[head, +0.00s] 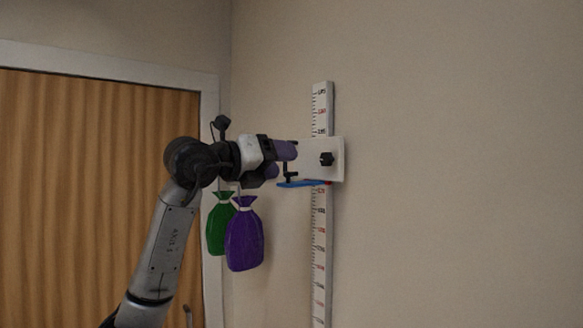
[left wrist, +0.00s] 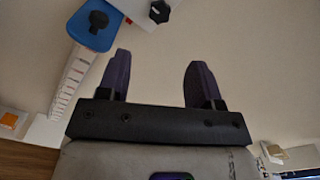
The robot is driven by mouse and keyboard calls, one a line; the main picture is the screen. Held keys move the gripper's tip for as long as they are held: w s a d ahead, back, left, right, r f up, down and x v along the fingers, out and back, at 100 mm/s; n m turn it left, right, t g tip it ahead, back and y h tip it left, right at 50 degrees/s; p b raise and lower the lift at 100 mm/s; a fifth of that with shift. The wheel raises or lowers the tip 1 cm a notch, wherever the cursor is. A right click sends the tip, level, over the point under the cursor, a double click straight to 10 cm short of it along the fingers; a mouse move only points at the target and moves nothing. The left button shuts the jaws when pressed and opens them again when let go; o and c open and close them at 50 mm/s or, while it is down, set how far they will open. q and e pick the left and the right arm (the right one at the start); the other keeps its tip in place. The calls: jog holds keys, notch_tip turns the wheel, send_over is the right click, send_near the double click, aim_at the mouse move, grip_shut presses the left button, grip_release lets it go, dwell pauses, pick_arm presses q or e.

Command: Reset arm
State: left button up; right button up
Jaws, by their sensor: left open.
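My left gripper (head: 280,161) reaches in from the left at the wall-mounted scale. Its purple fingers are apart with nothing between them, as the left wrist view also shows (left wrist: 160,82). A white plate (head: 335,170) with a black knob (head: 326,159) sits on the vertical scale (head: 321,245), just right of the fingertips in the head view. A blue paddle (head: 300,184) with a black peg (head: 290,172) sticks out left, low beside the fingers. In the left wrist view the blue paddle (left wrist: 82,20) lies at upper left, apart from the fingers. My right gripper is out of view.
A purple bag (head: 244,238) and a green bag (head: 217,232) hang below my left wrist; what holds them is unclear. A wooden door (head: 90,190) with a pale frame is at left. The wall right of the scale is bare.

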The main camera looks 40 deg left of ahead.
pick_arm(q)
jog(key=shift+s, duration=0.4)
dwell(0.4)
